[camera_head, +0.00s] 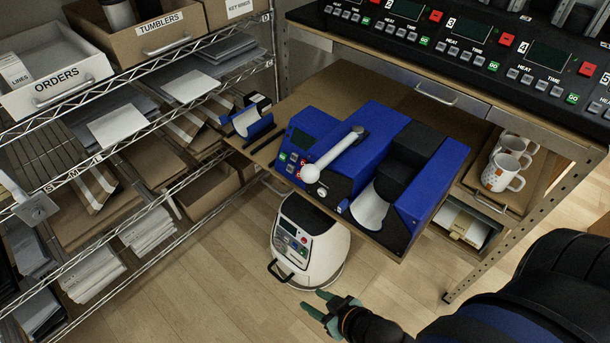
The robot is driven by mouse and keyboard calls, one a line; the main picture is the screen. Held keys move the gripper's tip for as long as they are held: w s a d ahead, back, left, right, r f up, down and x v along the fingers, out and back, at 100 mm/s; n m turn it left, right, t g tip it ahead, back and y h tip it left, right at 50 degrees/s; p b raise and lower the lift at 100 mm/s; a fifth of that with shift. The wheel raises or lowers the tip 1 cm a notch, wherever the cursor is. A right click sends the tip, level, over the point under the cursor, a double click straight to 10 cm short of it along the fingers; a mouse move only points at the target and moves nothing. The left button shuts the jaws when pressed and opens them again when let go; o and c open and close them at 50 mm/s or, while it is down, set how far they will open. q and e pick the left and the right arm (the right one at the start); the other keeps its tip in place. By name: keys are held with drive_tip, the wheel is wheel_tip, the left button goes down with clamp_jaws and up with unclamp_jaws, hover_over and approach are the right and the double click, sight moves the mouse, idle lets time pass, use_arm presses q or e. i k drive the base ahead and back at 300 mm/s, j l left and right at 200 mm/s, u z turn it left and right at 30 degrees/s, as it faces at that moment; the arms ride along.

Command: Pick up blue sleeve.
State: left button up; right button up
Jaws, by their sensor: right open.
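A small blue sleeve (254,128), curved with a pale inner face, lies at the left corner of the brown pull-out board (270,150). A small black-and-white part sits right behind it. A blue mug press (357,135) with a white-knobbed lever stands on the same board, to the right of the sleeve. My right gripper (318,308) has green fingertips, spread apart with nothing between them. It is over the floor at the bottom of the view, well apart from the sleeve. My left gripper is not in view.
A white-and-black floor machine (310,240) stands below the board. A wire shelf with an orders tray (55,80), boxes and papers fills the left side. White mugs (503,172) stand on a low shelf at right. A control panel (490,60) runs along the top right.

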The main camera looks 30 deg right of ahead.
sight(369, 210)
drive_tip(key=z, duration=1.5)
